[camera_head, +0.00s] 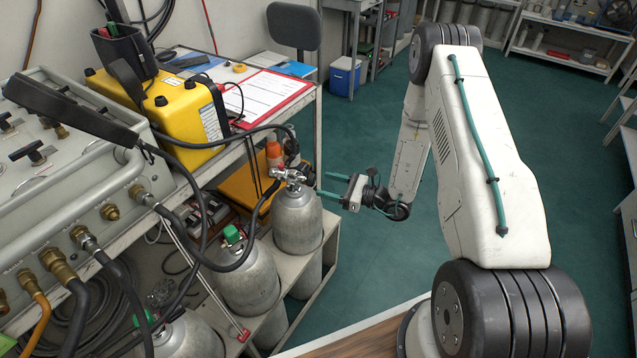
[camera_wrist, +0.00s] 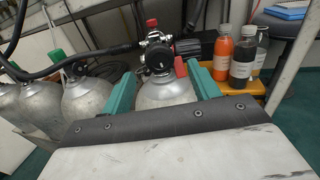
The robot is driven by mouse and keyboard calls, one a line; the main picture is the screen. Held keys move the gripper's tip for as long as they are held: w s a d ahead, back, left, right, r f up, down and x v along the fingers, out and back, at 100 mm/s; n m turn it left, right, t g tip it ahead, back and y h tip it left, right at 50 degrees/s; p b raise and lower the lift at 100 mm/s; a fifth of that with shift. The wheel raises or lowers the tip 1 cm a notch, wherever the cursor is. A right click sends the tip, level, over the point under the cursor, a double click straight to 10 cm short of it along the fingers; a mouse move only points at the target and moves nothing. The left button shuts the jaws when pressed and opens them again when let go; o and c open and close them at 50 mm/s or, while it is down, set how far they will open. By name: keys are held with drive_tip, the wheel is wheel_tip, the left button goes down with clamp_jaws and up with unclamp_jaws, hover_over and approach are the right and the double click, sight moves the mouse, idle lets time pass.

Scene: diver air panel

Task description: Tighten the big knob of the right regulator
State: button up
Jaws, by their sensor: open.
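The regulator (camera_head: 290,176) sits on top of the grey right-hand cylinder (camera_head: 298,222), with a black hose running from it. No contact with the knob shows. The knob's front is hidden in the head view.
Other grey cylinders (camera_head: 248,282) with green caps stand left on the low rack. Orange (camera_wrist: 222,50) and dark bottles (camera_wrist: 242,58) stand right of the regulator. The air panel (camera_head: 60,160) and bench (camera_head: 305,98) with a yellow case lie left. Green floor is open behind.

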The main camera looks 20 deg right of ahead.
sight(311, 180)
drive_tip(key=x, duration=0.3)
drive_tip(key=shift+w+a, duration=0.2)
drive_tip(key=shift+a, duration=0.05)
drive_tip(key=c, duration=1)
